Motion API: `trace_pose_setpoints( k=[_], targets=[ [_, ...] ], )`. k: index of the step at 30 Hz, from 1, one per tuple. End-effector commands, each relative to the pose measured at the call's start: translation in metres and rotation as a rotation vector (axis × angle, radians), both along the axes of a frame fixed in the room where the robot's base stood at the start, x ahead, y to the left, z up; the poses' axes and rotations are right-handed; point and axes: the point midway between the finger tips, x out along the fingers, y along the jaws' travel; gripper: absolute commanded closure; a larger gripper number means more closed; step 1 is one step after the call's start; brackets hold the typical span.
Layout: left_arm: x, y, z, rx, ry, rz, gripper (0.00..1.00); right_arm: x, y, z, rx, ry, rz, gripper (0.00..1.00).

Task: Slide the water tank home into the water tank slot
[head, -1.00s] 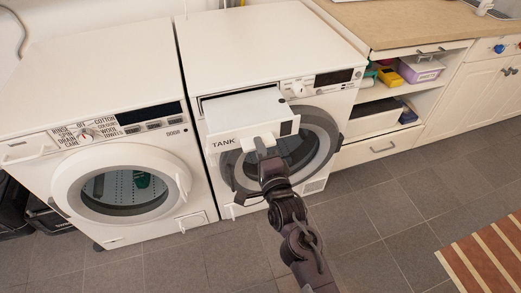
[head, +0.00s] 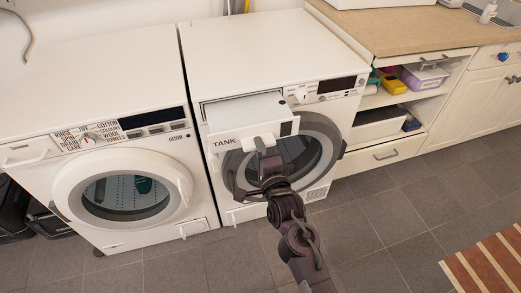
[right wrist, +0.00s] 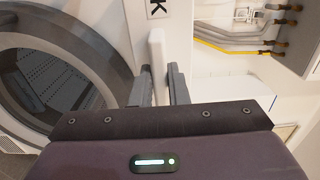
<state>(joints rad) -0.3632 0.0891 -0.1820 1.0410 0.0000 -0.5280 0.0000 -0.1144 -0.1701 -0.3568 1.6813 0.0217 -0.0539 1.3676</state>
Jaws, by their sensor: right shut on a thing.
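The water tank (head: 245,110) is a white drawer marked TANK. It sticks partly out of the water tank slot (head: 203,107) at the top left of the right-hand machine's front. My right gripper (head: 266,147) is shut on the tank's white front handle. In the right wrist view the two fingers (right wrist: 162,85) stand on either side of the pale handle (right wrist: 156,60). The slot's inside is hidden by the tank. My left gripper is not in view.
The right machine's round door (head: 305,150) is closed, behind my right gripper. A second machine (head: 95,130) stands close on the left. Open shelves (head: 395,95) and a worktop (head: 400,25) are on the right. The tiled floor (head: 380,225) in front is clear, with a striped mat (head: 490,265) at right.

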Motion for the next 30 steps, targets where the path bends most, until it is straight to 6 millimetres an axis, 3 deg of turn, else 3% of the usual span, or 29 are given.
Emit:
trace_pose_setpoints(
  k=[30],
  targets=[
    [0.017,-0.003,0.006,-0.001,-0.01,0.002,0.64,0.028,0.007,0.002,0.004,0.001,-0.009,1.0]
  ],
)
